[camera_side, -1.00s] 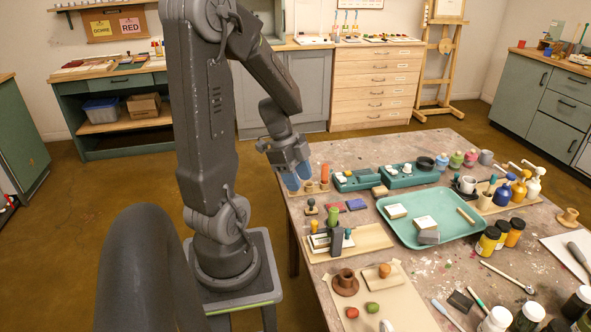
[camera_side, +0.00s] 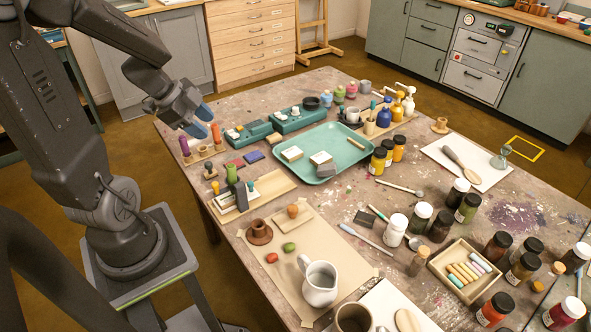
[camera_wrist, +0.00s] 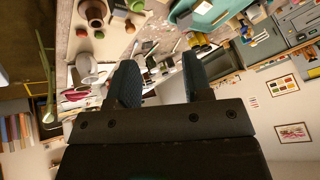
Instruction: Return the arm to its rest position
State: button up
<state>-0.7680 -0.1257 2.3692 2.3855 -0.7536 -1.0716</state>
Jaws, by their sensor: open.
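My gripper (camera_side: 199,121) is at the left back of the table in the side view, with its blue fingertips pointing down and right. It is open and appears empty. In the wrist view my gripper (camera_wrist: 158,72) shows its two fingers apart, with nothing held between them. A small wooden rack (camera_side: 204,153) with a purple peg (camera_side: 185,146) and an orange peg (camera_side: 216,132) stands just below the fingertips in the side picture. The exact gap between fingers and pegs cannot be told.
The paint-marked table (camera_side: 420,195) is crowded. Open air lies above the table.

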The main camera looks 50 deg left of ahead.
jog(key=w+d+r+n+t+y, duration=0.5)
jog(key=w+r+n+y, duration=0.15)
jog(key=r, duration=0.45)
jog(key=s+d+n+g+h, duration=0.1)
jog(key=s+d, duration=0.3)
jog(key=d, duration=0.4)
jog(key=s+d+f+n+g+h, duration=0.1)
jog(key=s+d+g+h, duration=0.2)
jog(key=d, duration=0.5)
jog(key=shift+s+g+h, duration=0.35)
jog(key=shift+s+g, duration=0.45)
jog(key=shift+s, duration=0.45)
